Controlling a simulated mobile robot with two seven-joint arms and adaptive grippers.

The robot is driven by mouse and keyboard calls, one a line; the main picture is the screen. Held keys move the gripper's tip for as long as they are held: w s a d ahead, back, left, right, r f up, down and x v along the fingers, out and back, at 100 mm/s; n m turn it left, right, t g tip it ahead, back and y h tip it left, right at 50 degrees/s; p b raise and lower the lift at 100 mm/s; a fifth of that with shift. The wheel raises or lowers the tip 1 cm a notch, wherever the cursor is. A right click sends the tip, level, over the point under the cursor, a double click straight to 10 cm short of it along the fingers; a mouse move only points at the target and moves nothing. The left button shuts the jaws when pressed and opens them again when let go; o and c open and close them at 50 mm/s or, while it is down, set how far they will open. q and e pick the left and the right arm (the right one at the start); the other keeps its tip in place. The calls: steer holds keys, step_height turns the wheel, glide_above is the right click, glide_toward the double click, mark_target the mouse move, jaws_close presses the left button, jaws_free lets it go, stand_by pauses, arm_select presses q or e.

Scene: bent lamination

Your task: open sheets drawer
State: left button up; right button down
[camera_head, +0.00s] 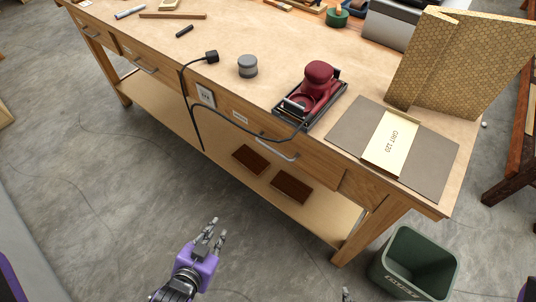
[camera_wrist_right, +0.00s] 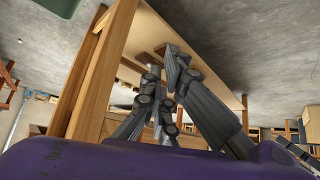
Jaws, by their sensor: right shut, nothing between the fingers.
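The wooden workbench has a drawer front (camera_head: 305,163) below the sander, with a pale bar handle (camera_head: 277,150); it looks closed. A small label (camera_head: 240,117) is on the front to the left of that handle, too small to read. Another closed drawer with a handle (camera_head: 145,67) is farther left. My left gripper (camera_head: 217,229) is in front of the bench, over the floor, open and empty, apart from the handles.
A black cord (camera_head: 184,95) hangs over the bench front by an outlet (camera_head: 205,95). Brown blocks (camera_head: 291,187) lie on the lower shelf. A green bin (camera_head: 418,262) stands by the right leg.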

arm_select(q)
steer(key=w+d+r+m+t+h+b, duration=0.1)
steer(key=w+d+r+m+h, duration=0.1)
steer(key=w+d+m, duration=0.3)
steer(key=w+d+r+m+t+h+b, duration=0.1)
steer(key=w+m, duration=0.1)
steer(key=w, duration=0.5)
steer(key=m+h+b, duration=0.2)
steer(key=m+h, duration=0.1)
steer(key=m, duration=0.7)
glide_toward(275, 150)
step_height(275, 150, down, 2)
steer(key=w, duration=0.2)
steer(key=w+d+m, duration=0.1)
steer(key=w, duration=0.1)
steer(key=w+d+m, duration=0.1)
steer(key=w+d, duration=0.1)
steer(key=w+d+f+m+h, duration=0.1)
steer(key=w+d, duration=0.1)
steer(key=shift+w, duration=0.25)
steer(key=shift+c, duration=0.4)
jaws_close()
